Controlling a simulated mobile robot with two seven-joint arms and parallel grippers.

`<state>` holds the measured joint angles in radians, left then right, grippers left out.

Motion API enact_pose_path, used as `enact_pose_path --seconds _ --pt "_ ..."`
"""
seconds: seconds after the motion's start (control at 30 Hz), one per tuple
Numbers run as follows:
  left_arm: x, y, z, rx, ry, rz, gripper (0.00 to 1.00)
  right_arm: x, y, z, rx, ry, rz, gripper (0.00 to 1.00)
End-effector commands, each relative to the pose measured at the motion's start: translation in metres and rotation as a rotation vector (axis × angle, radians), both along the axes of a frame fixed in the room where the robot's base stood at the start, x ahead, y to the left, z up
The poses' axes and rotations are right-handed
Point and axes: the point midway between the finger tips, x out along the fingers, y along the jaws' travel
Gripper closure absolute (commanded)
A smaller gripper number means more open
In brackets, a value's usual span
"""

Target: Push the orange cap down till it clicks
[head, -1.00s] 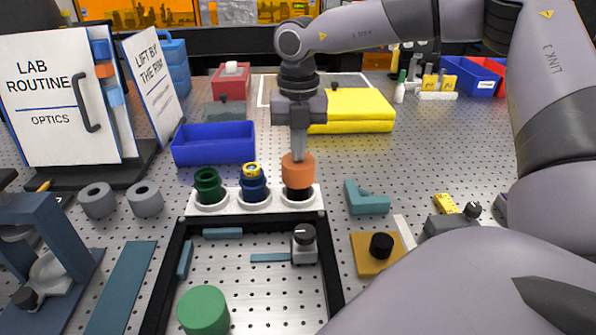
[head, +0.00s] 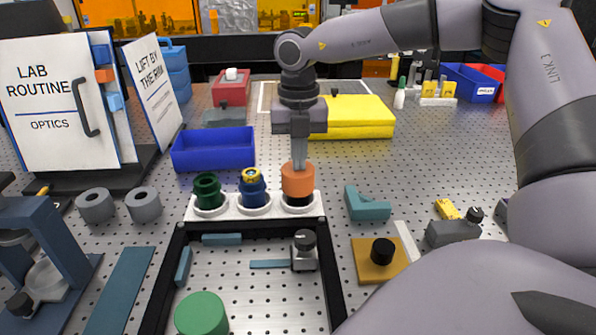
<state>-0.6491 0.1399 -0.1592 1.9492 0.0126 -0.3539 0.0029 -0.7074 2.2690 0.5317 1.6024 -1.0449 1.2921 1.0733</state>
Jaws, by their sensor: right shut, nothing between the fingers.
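The orange cap (head: 298,181) sits upright on a black base (head: 299,201) in the right-hand seat of a white holder (head: 228,212). A band of the black base shows below the cap. My right gripper (head: 299,165) points straight down over the cap. Its fingers are shut with nothing between them, and the tips meet the cap's top. Whether they press on it or only touch it, I cannot tell. My left gripper is not in view.
A green fitting (head: 208,191) and a blue fitting (head: 252,187) stand in the holder left of the cap. A blue bin (head: 213,149) and a yellow case (head: 350,117) stand behind. A teal angle block (head: 367,204) lies to the right. A black frame (head: 329,270) lies in front.

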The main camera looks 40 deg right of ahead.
Motion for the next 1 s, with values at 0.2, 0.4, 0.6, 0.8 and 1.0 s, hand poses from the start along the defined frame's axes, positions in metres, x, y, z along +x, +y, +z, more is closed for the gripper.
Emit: enact_pose_path --seconds 0.2,0.4,0.6,0.8,1.0 --pt "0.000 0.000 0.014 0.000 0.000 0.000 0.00 0.001 0.000 0.026 -0.001 -0.004 0.001 1.00" --pt "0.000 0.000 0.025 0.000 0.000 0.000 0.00 0.001 0.000 0.047 -0.001 -0.007 0.000 1.00" --pt "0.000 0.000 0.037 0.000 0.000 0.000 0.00 0.001 0.000 0.067 -0.002 -0.007 0.000 1.00" --pt "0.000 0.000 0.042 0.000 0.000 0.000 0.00 0.001 0.000 0.078 0.000 -0.005 0.001 1.00" --pt "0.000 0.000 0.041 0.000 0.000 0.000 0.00 0.001 0.000 0.077 0.000 -0.005 0.001 1.00"
